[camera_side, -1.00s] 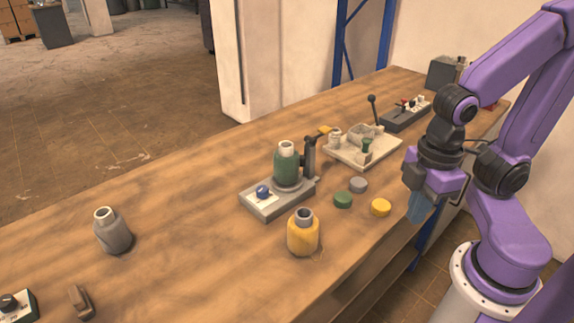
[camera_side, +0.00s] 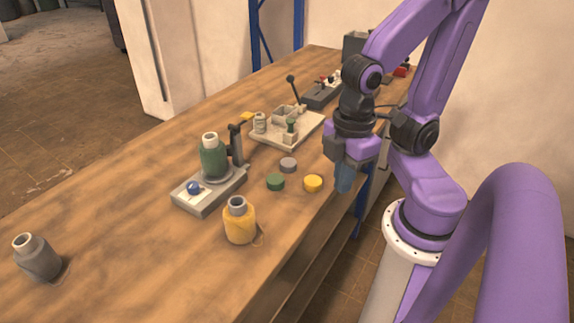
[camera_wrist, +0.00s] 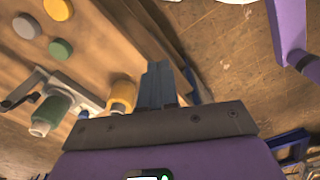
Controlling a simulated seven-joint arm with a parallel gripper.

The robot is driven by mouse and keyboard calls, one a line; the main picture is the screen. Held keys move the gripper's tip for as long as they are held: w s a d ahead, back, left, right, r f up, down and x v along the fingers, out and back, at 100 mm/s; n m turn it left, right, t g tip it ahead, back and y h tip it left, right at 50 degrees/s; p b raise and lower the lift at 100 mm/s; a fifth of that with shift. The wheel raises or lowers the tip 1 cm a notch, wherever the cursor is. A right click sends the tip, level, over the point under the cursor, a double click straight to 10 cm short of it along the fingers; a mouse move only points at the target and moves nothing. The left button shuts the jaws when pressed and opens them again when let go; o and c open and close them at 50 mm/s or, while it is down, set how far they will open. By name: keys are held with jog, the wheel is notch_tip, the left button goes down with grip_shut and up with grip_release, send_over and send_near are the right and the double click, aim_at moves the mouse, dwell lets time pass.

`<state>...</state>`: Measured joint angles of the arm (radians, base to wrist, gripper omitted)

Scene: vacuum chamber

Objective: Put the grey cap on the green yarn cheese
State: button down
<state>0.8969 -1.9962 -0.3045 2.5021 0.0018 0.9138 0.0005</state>
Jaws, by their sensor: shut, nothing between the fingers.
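The grey cap (camera_side: 288,165) lies flat on the wooden table, behind the green cap (camera_side: 275,182) and the yellow cap (camera_side: 313,183). It also shows at the upper left of the wrist view (camera_wrist: 23,27). The green yarn cheese (camera_side: 213,160) stands upright on a grey device with a blue knob, its pale core top bare. It also shows in the wrist view (camera_wrist: 52,108). My gripper (camera_side: 343,187) hangs at the table's front edge, right of the caps and apart from them. Its blue fingers (camera_wrist: 158,84) are shut and empty.
The yellow yarn cheese (camera_side: 239,224) stands nearer the camera and the grey one (camera_side: 38,258) at the far left. A black post (camera_side: 236,146) rises beside the green cheese. A pale fixture tray (camera_side: 285,131) lies behind the caps. The table's left part is mostly clear.

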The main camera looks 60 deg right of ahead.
dwell(0.3)
jog(key=shift+c, duration=1.5)
grip_release()
jog(key=n, duration=0.3)
send_over(289, 161)
jog(key=f, duration=0.1)
notch_tip(289, 161, down, 17)
jog(key=shift+a+f, duration=0.1)
jog(key=shift+f, duration=0.05)
